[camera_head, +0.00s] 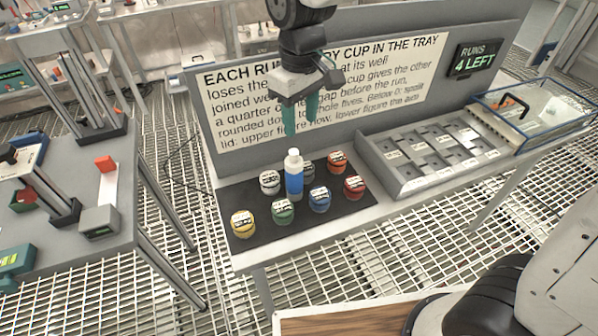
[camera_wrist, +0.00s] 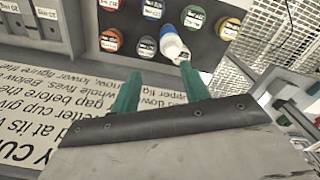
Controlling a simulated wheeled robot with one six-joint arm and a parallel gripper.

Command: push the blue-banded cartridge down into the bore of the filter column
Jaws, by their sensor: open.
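A white-capped bottle with a blue lower body (camera_head: 294,181) stands upright on a dark mat among small lidded cups. It also shows in the wrist view (camera_wrist: 172,44), near the right fingertip. I see nothing I can clearly identify as the blue-banded cartridge or as a filter column with a bore. My gripper (camera_head: 302,116) hangs above and a little behind the bottle, its green fingers pointing down. The fingers are apart and nothing is between them in the wrist view (camera_wrist: 162,72).
Several labelled cups, including a yellow one (camera_head: 243,224) and a red one (camera_head: 354,187), surround the bottle on the mat (camera_head: 237,196). A grey tray with wells (camera_head: 391,187) and a blue-edged clear case (camera_head: 560,112) stand right. A lettered panel (camera_head: 222,104) rises behind.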

